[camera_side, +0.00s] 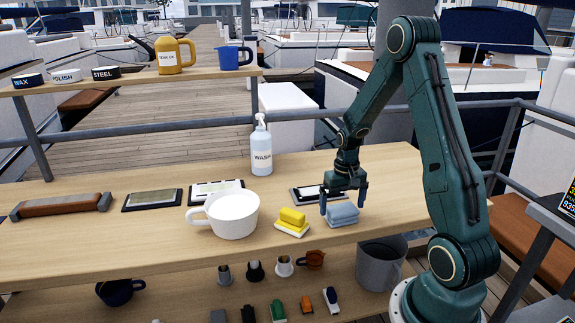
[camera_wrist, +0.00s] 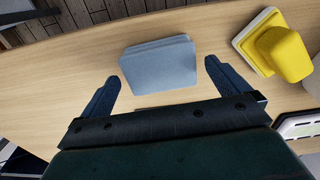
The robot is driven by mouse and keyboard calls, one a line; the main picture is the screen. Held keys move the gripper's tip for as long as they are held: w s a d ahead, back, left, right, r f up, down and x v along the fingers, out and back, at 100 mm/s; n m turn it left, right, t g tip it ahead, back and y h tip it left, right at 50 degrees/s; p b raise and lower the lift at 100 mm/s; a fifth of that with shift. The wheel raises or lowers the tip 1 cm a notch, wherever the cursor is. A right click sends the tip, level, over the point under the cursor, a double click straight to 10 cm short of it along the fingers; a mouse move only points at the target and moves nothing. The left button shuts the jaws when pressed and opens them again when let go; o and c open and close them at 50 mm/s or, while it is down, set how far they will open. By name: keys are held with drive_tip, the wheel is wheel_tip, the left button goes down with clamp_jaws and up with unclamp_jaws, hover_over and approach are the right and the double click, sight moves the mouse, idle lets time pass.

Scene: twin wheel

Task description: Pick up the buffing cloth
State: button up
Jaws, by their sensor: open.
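The buffing cloth (camera_side: 342,215) looks like a folded grey-blue pad. It lies on the wooden table near the front edge, right of a yellow sponge-like block. My gripper (camera_side: 343,203) is open just above it, fingers pointing down on either side. In the wrist view the cloth (camera_wrist: 159,64) lies ahead of and between the two fingertips of my gripper (camera_wrist: 161,75), with a gap on each side. I cannot tell whether the fingers touch it; they look apart from it.
The yellow block (camera_side: 292,217) sits on a pale base close to the cloth's left. The table right of the cloth is clear. A grey bucket (camera_side: 380,265) is below.

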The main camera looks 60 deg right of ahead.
sight(342, 208)
drive_tip(key=shift+f, duration=1.25)
drive_tip(key=shift+c, duration=0.4)
drive_tip(key=c, duration=0.8)
drive_tip(key=shift+r, duration=0.15)
wheel_tip(342, 208, up, 20)
drive_tip(key=shift+f, duration=0.1)
